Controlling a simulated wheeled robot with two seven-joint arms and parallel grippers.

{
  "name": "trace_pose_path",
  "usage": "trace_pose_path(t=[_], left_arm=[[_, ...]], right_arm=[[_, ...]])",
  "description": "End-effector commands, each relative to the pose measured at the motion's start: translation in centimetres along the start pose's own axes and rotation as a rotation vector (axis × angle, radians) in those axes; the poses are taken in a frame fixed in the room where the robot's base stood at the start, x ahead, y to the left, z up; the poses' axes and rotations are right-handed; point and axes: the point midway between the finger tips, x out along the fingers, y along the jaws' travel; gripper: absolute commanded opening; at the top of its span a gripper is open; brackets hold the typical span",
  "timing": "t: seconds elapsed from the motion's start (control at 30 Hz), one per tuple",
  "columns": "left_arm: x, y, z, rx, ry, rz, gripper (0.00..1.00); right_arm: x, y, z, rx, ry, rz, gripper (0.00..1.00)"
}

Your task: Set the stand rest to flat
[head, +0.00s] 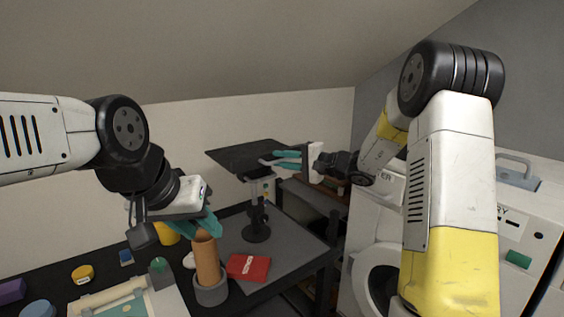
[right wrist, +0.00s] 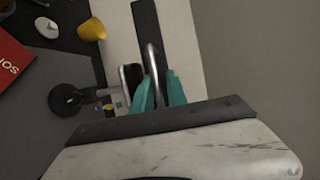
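The stand has a black flat rest (head: 238,153) on a post with a round black base (head: 257,234). In the head view the rest looks close to level with a slight tilt. My right gripper (head: 268,158) has its teal fingers at the rest's right edge. In the right wrist view its fingers (right wrist: 160,88) lie on either side of a thin silver bar by a dark strip (right wrist: 145,18), with little gap; whether they grip it is unclear. My left gripper (head: 208,228) is at the top of a brown cylinder; its finger gap is hidden.
The brown cylinder (head: 206,262) stands in a grey holder (head: 211,292). A red box (head: 248,267) lies near the stand's base. Yellow, blue and green items stand on the dark desk (head: 232,223). A white washing machine (head: 360,275) stands to the right. A sloped ceiling hangs above.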

Motion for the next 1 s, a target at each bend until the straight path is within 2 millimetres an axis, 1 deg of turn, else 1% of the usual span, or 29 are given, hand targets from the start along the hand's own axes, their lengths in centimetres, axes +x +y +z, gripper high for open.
trace_pose_path(t=[0.03, 0.07, 0.33, 0.43, 0.57, 0.7, 0.8, 0.9, 1.0], left_arm=[[0.0, 0.0, 0.0, 0.000, 0.000, 0.000, 0.36], [0.0, 0.0, 0.0, 0.000, 0.000, 0.000, 0.36], [0.0, 0.0, 0.0, 0.000, 0.000, 0.000, 0.36], [0.0, 0.0, 0.0, 0.000, 0.000, 0.000, 0.36], [0.0, 0.0, 0.0, 0.000, 0.000, 0.000, 0.36], [0.0, 0.0, 0.0, 0.000, 0.000, 0.000, 0.36], [0.0, 0.0, 0.0, 0.000, 0.000, 0.000, 0.36], [0.0, 0.0, 0.0, 0.000, 0.000, 0.000, 0.36], [0.0, 0.0, 0.0, 0.000, 0.000, 0.000, 0.36]], right_arm=[[0.0, -0.3, 0.0, -0.004, 0.000, -0.004, 0.27], [0.0, -0.2, 0.0, -0.003, 0.000, -0.003, 0.32], [0.0, 0.0, 0.0, -0.001, 0.000, 0.001, 0.33], [-0.5, 0.0, 0.0, 0.000, 0.001, 0.001, 0.33], [-2.2, 0.0, -0.1, -0.001, 0.003, 0.002, 0.33], [-4.8, 0.0, -0.1, -0.001, 0.004, 0.001, 0.33], [-6.2, 0.0, -0.1, -0.002, 0.002, 0.001, 0.33], [-7.2, -0.1, 0.0, -0.001, 0.001, 0.000, 0.33], [-7.7, -0.1, 0.0, -0.001, -0.001, 0.000, 0.33]])
